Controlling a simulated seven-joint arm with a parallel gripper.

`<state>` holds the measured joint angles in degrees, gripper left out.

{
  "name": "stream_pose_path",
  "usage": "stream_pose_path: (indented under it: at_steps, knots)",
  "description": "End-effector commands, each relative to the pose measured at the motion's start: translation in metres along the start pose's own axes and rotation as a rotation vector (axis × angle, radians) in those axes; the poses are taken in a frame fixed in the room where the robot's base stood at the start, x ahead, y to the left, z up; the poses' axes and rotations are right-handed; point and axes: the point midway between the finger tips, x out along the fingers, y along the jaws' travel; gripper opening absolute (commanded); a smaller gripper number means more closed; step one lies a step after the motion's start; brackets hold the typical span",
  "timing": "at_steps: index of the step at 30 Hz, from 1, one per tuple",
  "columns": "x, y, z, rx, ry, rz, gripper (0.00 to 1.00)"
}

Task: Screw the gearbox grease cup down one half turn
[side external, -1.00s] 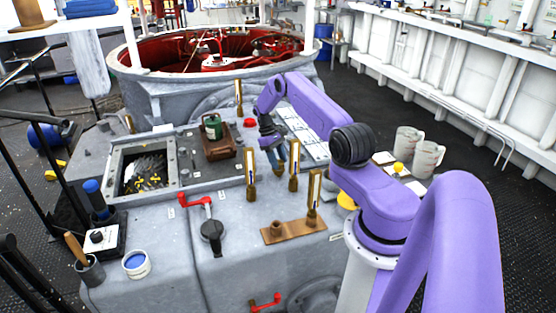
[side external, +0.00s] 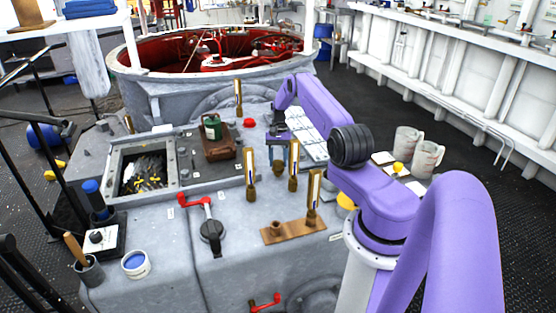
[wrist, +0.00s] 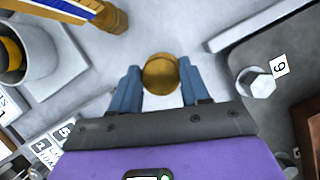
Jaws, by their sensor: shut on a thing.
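In the wrist view, a round brass cup (wrist: 160,74), which I take to be the grease cup, stands between the two blue fingers of my gripper (wrist: 161,83). The fingers are shut on it, one on each side, and its round top faces the camera. In the side view, my gripper (side external: 277,150) points down at the grey gearbox deck (side external: 235,240), behind the upright brass gauges.
Brass gauges (side external: 250,176) stand close in front of my gripper; another gauge (wrist: 85,10) shows at the wrist view's top. A hex bolt (wrist: 258,82) is right of the cup. A green can (side external: 211,127) and red knob (side external: 249,123) are to the left.

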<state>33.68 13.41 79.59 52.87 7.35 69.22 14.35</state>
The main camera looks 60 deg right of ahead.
Motion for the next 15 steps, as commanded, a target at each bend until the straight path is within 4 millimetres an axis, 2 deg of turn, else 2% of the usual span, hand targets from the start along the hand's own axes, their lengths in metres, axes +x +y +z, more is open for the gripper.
stream_pose_path:
  at_steps: [15]
  knots:
    - [-0.0039, 0.0013, 0.0005, 0.457, 0.000, -0.192, 0.15]
